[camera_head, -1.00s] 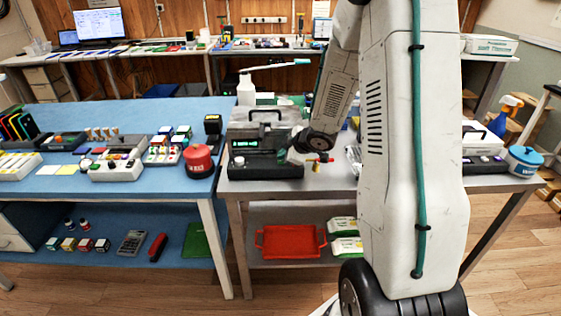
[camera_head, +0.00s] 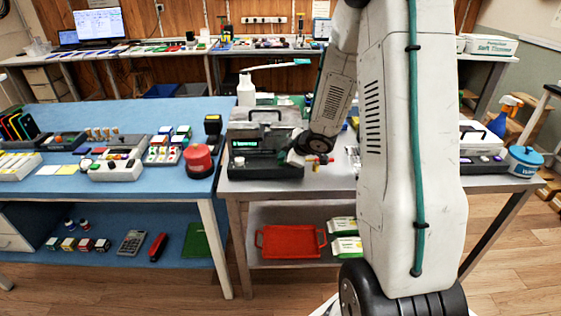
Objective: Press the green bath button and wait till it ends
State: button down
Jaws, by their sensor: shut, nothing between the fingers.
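The bath machine (camera_head: 250,120) is a dark box with a grey lid and a top handle on the metal table. Its front has a lit green display (camera_head: 247,143) and a small pale round part below it at the left. I cannot make out the green button. My gripper (camera_head: 292,158) is at the right part of the machine's front, shut and empty. It is small and partly dark here, so I cannot tell whether it touches the front.
The blue table (camera_head: 130,115) at the left holds trays and a red pot (camera_head: 199,161). A red tray (camera_head: 290,241) is on the shelf below. My arm hides the table's right middle.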

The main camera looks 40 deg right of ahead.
dwell(0.4)
jog(key=shift+r, duration=0.85)
jog(key=shift+r, duration=2.5)
